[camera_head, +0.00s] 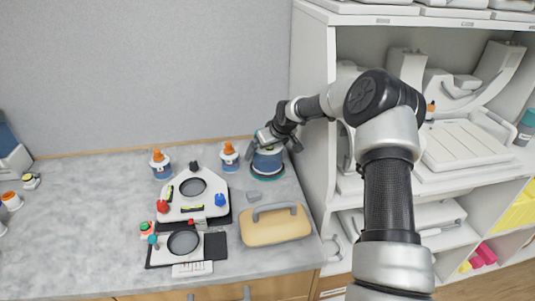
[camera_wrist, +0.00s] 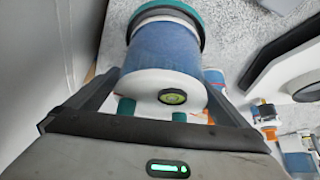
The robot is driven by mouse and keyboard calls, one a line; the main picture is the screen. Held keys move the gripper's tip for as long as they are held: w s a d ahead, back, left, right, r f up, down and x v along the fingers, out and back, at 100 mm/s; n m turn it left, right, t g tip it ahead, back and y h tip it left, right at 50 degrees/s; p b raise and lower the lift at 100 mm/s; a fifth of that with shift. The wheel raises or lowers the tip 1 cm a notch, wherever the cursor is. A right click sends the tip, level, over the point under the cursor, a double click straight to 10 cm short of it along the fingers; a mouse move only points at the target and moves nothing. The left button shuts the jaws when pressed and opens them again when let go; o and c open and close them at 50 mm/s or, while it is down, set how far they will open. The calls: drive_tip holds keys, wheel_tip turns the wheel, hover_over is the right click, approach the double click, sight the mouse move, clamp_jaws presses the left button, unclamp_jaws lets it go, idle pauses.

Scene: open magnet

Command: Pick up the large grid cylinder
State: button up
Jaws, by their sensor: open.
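The large grid cylinder (camera_wrist: 165,52) is blue and white with a teal rim at its far end and a small green-and-black round mark on its near white face. It fills the upper middle of the wrist view. In the head view the cylinder (camera_head: 267,160) stands at the counter's right end, partly hidden by my gripper. My gripper (camera_head: 266,140) is open at the cylinder's upper part. In the wrist view its dark fingers lie to the left and right of the cylinder. I cannot tell whether either finger touches it.
Two blue-and-white bottles with orange tops (camera_head: 161,164) (camera_head: 229,157) stand left of the cylinder. A white device with knobs (camera_head: 194,207) and a tan handled case (camera_head: 275,227) lie in front. A white shelf unit (camera_head: 311,130) borders the counter on the right.

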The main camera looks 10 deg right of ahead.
drive_tip(key=shift+x, duration=0.9)
drive_tip(key=shift+c, duration=0.4)
drive_tip(key=c, duration=1.8)
drive_tip(key=shift+w+r, duration=0.1)
drive_tip(key=shift+r, duration=0.1)
drive_tip(key=shift+c, duration=0.7)
